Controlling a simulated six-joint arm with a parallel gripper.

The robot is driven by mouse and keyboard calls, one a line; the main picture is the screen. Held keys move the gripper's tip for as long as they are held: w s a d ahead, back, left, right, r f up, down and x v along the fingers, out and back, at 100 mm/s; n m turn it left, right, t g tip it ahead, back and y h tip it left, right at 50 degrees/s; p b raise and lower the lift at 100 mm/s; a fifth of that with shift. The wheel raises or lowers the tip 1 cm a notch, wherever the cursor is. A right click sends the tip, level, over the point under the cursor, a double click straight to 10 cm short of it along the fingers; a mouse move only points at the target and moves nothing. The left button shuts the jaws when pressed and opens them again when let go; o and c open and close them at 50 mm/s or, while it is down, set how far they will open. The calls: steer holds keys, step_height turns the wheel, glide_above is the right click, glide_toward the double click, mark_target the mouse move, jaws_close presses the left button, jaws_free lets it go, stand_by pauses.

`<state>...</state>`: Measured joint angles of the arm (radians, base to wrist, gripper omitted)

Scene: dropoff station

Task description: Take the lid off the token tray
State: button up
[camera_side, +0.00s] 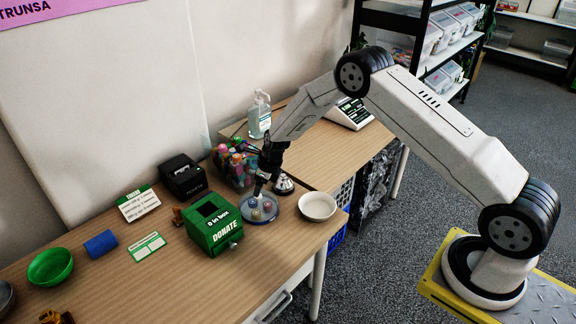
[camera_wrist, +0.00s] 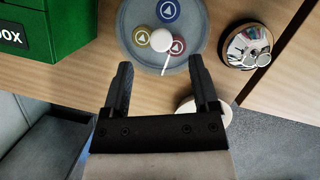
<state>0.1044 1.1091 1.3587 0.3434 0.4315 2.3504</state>
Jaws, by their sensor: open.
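The token tray (camera_side: 268,217) is a round grey-blue tray on the wooden table, right of the green donation box. In the wrist view the tray (camera_wrist: 136,22) shows a blue, a yellow and a red token, each with a white triangle. A round white knob (camera_wrist: 167,42) sits among the tokens, with a thin pale streak beside it. The lid itself looks clear and its rim is hard to make out. My gripper (camera_wrist: 161,63) is open and empty, its fingers apart on the near side of the knob. In the side view my gripper (camera_side: 264,184) is just above the tray.
The green donation box (camera_side: 212,226) stands close left of the tray. A silver bell (camera_side: 283,184) is just behind it, a white bowl (camera_side: 317,207) to its right near the table edge. A container of colourful items (camera_side: 236,167) stands behind.

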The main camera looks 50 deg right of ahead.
mark_target(258, 202)
steer(key=shift+w+f, duration=0.1)
steer(key=shift+f, duration=0.2)
steer(key=shift+a+f, duration=0.1)
steer(key=shift+f, duration=0.05)
steer(key=shift+x, duration=2.4)
steer(key=shift+w, duration=0.1)
jaws_close()
